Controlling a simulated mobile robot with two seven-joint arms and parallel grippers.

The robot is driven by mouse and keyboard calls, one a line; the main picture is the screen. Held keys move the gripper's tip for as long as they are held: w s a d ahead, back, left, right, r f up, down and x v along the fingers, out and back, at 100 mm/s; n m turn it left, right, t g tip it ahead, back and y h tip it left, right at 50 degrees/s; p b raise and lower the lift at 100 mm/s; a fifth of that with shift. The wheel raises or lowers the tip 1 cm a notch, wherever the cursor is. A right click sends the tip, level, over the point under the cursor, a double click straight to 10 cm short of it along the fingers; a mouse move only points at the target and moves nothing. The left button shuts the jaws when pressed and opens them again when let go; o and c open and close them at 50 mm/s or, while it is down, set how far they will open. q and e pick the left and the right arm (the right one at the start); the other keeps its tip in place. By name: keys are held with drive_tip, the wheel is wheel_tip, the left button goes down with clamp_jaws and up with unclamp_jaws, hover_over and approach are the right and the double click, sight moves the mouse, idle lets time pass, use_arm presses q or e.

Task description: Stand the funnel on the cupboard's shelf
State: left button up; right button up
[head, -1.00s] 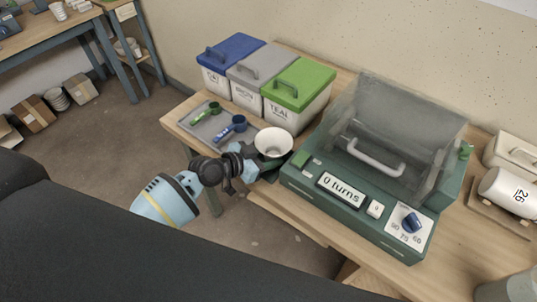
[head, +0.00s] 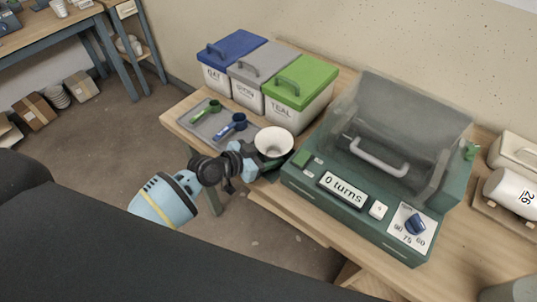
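The funnel (head: 273,142) is a white, wide-mouthed cone, upright near the front edge of the workbench, left of the green machine. My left gripper (head: 268,171) is at the funnel's lower part, coming from the front left. Its fingertips are small, dark and partly hidden by the funnel, so I cannot tell whether they are closed on it. My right gripper is not in view. No cupboard or cupboard shelf can be made out.
The green machine (head: 330,215) with a clear lid and "0 turns" display stands close right of the funnel. Lidded buckets in blue (head: 232,47), grey (head: 259,63) and green (head: 302,80) stand behind. A grey tray (head: 213,130) holds two scoops.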

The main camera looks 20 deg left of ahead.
use_arm(q)
drive_tip(key=shift+o, duration=0.5)
drive_tip(key=shift+s+d+f, duration=0.3)
drive_tip(key=shift+s+f, duration=0.1)
drive_tip(key=shift+f, duration=0.25)
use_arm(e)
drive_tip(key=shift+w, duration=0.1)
use_arm(q)
drive_tip(key=shift+r, duration=0.3)
drive_tip(key=shift+r+p, duration=0.35)
drive_tip(key=shift+p, duration=0.25)
drive_tip(key=v, duration=0.6)
drive_tip(key=shift+a+r+b, duration=0.3)
drive_tip(key=shift+a+b, duration=0.05)
drive_tip(key=shift+a, duration=0.15)
drive_tip(key=shift+s+a+r, duration=0.25)
drive_tip(key=shift+s, duration=0.05)
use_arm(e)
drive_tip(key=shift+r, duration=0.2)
